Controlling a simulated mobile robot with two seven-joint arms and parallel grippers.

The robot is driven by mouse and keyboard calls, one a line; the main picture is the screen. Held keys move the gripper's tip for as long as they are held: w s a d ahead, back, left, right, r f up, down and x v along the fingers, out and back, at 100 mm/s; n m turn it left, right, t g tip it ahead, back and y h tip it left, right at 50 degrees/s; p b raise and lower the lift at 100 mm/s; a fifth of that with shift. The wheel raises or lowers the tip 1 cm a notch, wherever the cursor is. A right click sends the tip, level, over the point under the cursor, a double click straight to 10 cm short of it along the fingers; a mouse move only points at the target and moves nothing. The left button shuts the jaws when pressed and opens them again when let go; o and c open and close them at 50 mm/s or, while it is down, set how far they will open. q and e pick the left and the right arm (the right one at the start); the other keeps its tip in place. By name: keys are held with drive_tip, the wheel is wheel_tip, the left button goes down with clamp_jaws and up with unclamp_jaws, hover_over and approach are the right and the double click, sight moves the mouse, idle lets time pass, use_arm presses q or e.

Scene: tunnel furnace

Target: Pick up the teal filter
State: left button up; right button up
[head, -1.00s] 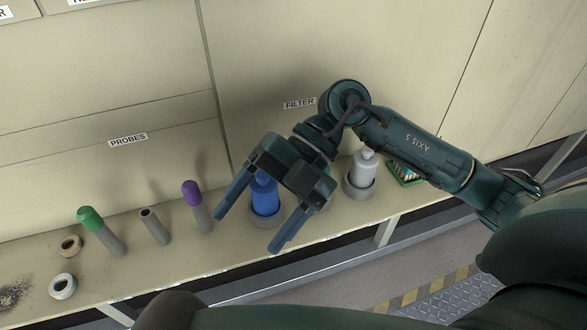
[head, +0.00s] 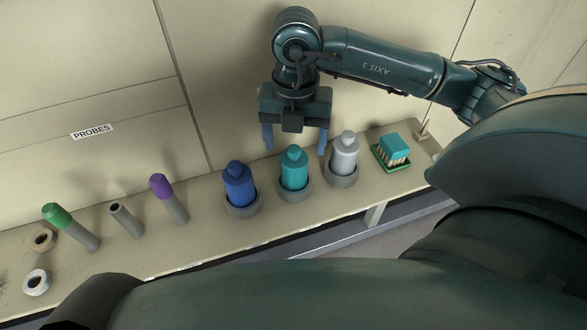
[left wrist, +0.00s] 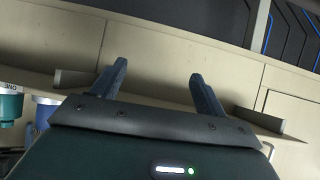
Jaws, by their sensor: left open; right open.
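The teal filter (head: 293,168), shaped like a bottle with a narrower neck, stands upright in a grey ring holder (head: 295,193) on the shelf in the head view. A blue filter (head: 239,184) stands to its left and a light grey one (head: 344,153) to its right, each in a similar holder. My right gripper (head: 296,142) is open and empty, fingers pointing down, just behind and above the teal filter's top in the picture. I cannot tell whether they touch. My left gripper (left wrist: 158,72) is open and empty in the left wrist view.
Left on the shelf (head: 205,215) stand a purple-capped probe (head: 168,198), a plain grey tube (head: 124,219), a green-capped probe (head: 70,227) and two rings. A green tray (head: 391,160) with a teal-topped piece is at right. The wall (head: 220,60) rises close behind.

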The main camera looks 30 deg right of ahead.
sight(294, 160)
drive_tip(key=shift+s+a+f+p, duration=0.1)
drive_tip(key=shift+f+p, duration=0.2)
drive_tip(key=shift+f, duration=1.3)
drive_tip(key=shift+s+a+f+p, duration=0.1)
drive_tip(key=shift+f+p, duration=0.2)
drive_tip(key=shift+f, duration=1.25)
drive_tip(key=c, duration=1.1)
